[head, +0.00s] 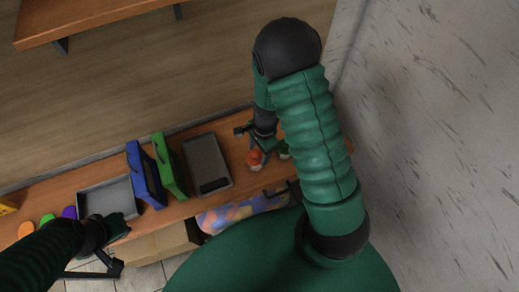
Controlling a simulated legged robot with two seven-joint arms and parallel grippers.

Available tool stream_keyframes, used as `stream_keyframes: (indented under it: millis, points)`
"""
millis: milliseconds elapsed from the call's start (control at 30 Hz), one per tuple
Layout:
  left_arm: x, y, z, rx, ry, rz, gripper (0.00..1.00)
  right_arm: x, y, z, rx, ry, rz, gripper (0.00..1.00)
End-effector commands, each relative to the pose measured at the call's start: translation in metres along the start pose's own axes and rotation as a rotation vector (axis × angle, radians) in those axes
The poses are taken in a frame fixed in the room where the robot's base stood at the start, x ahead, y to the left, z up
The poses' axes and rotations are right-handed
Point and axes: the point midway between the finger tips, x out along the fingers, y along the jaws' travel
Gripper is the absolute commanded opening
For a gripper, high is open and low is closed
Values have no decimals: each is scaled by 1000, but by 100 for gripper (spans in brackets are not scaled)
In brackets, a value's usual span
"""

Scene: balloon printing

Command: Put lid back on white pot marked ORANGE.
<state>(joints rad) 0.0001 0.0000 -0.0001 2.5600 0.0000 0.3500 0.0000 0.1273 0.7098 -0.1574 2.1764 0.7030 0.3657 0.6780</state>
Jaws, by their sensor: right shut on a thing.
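A small white pot (254,166) stands on the wooden shelf, right of the grey tray. An orange lid (255,156) shows at its top; I cannot tell whether it is seated or held just above. Any marking on the pot is too small to read. My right gripper (263,149) reaches down to the orange lid and appears shut on it; my own arm and hand partly hide the contact. My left gripper (106,262) is low at the left, in front of the shelf's edge, away from the pot; its jaw state is unclear.
A grey tray with a dark item (207,160), green (171,165) and blue (146,174) upright frames and another grey tray (103,196) line the shelf. A green-topped container (284,150) stands close right of the pot. A colourful bag (240,212) and cardboard box (158,243) sit below.

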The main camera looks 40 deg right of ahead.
Motion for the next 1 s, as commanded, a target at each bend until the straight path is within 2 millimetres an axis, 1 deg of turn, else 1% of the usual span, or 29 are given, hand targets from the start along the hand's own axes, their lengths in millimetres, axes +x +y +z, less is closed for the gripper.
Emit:
stream_keyframes:
  millis: [133, 467, 500, 600, 700, 900, 967, 1000]
  points:
    - [-2, 0, 0, 0, 0, 0, 0, 0, 0, 3, 0, 0, 1, 16]
    - [-1, 0, 0, 0, 0, 0, 0, 0, 0, 3, 0, 0, 0, 16]
    - [-1, 0, 0, 0, 0, 0, 0, 0, 0, 3, 0, 0, 0, 60]
    - [-1, 0, 0, 0, 0, 0, 0, 0, 0, 3, 0, 0, 0, 73]
    - [-1, 0, 0, 0, 0, 0, 0, 0, 0, 3, 0, 0, 0, 84]
    - [-1, 0, 0, 0, 0, 0, 0, 0, 0, 3, 0, 0, 0, 84]
    - [-1, 0, 0, 0, 0, 0, 0, 0, 0, 3, 0, 0, 0, 91]
    - [-1, 0, 0, 0, 0, 0, 0, 0, 0, 3, 0, 0, 0, 96]
